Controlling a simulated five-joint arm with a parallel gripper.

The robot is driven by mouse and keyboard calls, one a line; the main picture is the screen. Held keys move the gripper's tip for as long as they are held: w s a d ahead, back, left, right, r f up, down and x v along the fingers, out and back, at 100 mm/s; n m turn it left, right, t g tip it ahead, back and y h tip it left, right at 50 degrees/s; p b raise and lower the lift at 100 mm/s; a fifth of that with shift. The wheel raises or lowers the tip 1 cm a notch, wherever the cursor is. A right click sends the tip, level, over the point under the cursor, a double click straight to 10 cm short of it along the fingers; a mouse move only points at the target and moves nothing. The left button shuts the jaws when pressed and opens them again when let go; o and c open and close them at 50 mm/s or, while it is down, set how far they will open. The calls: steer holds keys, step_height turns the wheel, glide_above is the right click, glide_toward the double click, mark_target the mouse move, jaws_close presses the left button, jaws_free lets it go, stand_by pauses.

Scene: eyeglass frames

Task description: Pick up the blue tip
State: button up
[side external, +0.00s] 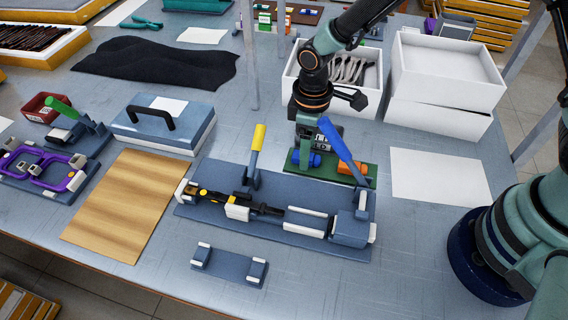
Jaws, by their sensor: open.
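The blue tip (314,159) lies on a small green board (330,178) near the middle of the table. My gripper (305,160) points down over the left part of this board, with its jaws open. Its dark fingers reach down at the blue tip and cover its middle, so blue shows on both sides of them. I cannot tell whether the fingers touch it. An orange tip (352,168) lies on the same board, to the right of the blue one.
A blue lever (343,150) leans up close in front of the board, on a long clamping fixture (300,243). A yellow-handled clamp (258,140) stands to the left. White boxes (440,75) stand behind on the right. A white sheet (440,177) lies flat at right.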

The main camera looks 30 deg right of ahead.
steer(key=shift+f, duration=0.6)
jaws_close()
steer(key=shift+r, duration=0.15)
step_height(320, 180, up, 20)
